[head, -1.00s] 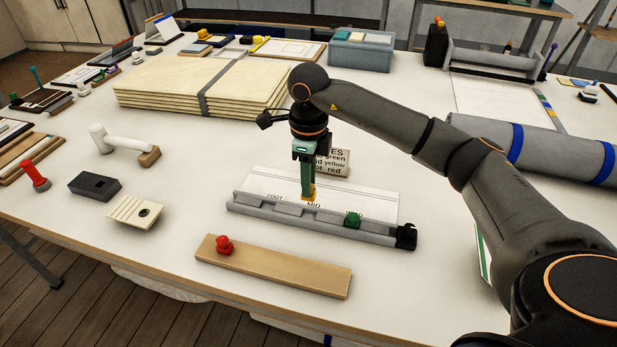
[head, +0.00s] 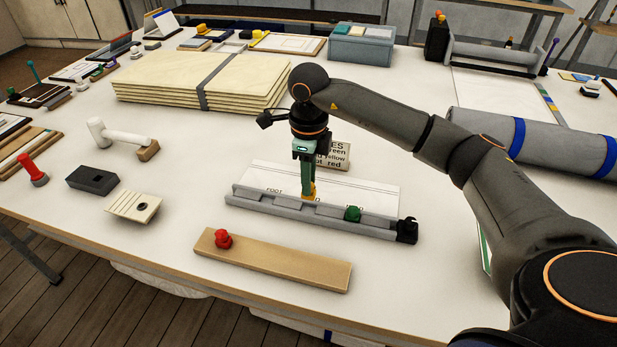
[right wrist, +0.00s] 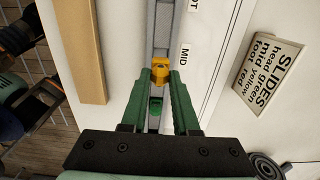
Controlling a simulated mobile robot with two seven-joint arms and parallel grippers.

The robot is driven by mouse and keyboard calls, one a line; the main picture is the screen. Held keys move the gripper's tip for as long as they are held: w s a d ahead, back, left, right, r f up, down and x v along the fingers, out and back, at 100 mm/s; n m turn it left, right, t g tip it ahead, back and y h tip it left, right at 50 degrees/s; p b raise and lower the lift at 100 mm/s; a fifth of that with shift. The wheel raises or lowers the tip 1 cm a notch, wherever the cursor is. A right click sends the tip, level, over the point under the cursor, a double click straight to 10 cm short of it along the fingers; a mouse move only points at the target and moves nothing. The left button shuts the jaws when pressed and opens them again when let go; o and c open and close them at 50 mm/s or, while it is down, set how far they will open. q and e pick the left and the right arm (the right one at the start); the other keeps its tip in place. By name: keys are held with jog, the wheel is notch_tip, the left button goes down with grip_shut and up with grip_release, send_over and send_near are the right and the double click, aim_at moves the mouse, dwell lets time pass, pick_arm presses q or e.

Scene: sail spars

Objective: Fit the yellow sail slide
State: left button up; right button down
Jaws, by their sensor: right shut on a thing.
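My right gripper (head: 308,195) points down over the middle of a grey slotted spar (head: 260,204), shut on the small yellow sail slide (head: 309,190). In the right wrist view the yellow slide (right wrist: 160,70) sits between the green fingertips (right wrist: 160,77), in line with the spar (right wrist: 163,35) beside the MID label. I cannot tell whether it touches the slot. The green slide (head: 353,213) is on the spar nearer its black end (head: 407,230). The red slide (head: 222,239) stands on a wooden board (head: 285,263) in front. My left gripper is out of view.
A sign (head: 334,155) listing slide colours stands behind the spar. A cream block (head: 133,206), a dark block (head: 93,180) and a white mallet (head: 118,134) lie to the left. Stacked cream sheets (head: 160,82) lie behind. A grey roll (head: 550,145) is at the right.

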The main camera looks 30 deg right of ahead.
jog(key=shift+f+b, duration=1.6)
jog(key=shift+f, duration=0.8)
dwell(0.5)
jog(key=c, duration=0.6)
grip_release()
notch_tip(320, 180, up, 7)
jog(key=p, duration=0.5)
jog(key=shift+r, duration=0.1)
dwell(0.4)
